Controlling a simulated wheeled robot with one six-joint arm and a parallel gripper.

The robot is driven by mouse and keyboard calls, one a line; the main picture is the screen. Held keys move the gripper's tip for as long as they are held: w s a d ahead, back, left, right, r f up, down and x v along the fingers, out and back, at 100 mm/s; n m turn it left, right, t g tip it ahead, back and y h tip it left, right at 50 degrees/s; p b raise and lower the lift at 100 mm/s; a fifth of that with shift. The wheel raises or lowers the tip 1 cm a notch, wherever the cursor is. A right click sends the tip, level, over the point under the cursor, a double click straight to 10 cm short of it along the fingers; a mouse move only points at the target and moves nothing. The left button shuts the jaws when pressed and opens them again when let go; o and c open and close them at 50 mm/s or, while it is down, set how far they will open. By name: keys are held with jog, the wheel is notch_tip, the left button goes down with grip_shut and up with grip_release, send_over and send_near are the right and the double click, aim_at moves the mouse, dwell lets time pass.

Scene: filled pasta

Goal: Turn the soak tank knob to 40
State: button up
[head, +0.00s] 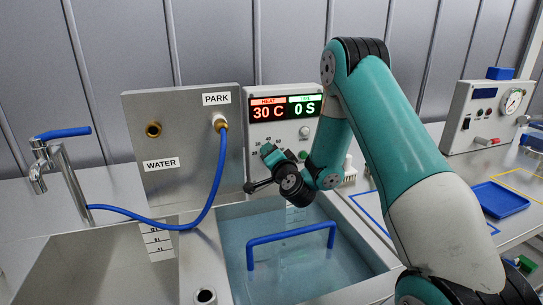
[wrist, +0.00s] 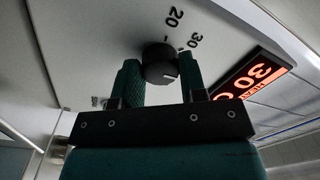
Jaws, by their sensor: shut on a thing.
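The dark round knob (wrist: 160,63) sits between the two green fingers of my gripper (wrist: 162,80) in the wrist view, one finger on each side of it. A short pale mark shows on its face. In the head view my gripper (head: 270,158) is at the front of the control panel (head: 251,133) and hides the knob. The display (head: 285,108) reads 30 C and 0 S. The soak tank (head: 233,211) of water is below, with a blue handle (head: 290,240) in it.
A metal panel (head: 180,190) labelled PARK and WATER stands left, with a blue hose (head: 215,185) and a tap (head: 55,165). A blue tray (head: 499,198) and gauge box (head: 485,115) are at right.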

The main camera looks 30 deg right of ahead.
dwell(0.4)
jog(key=o, duration=0.9)
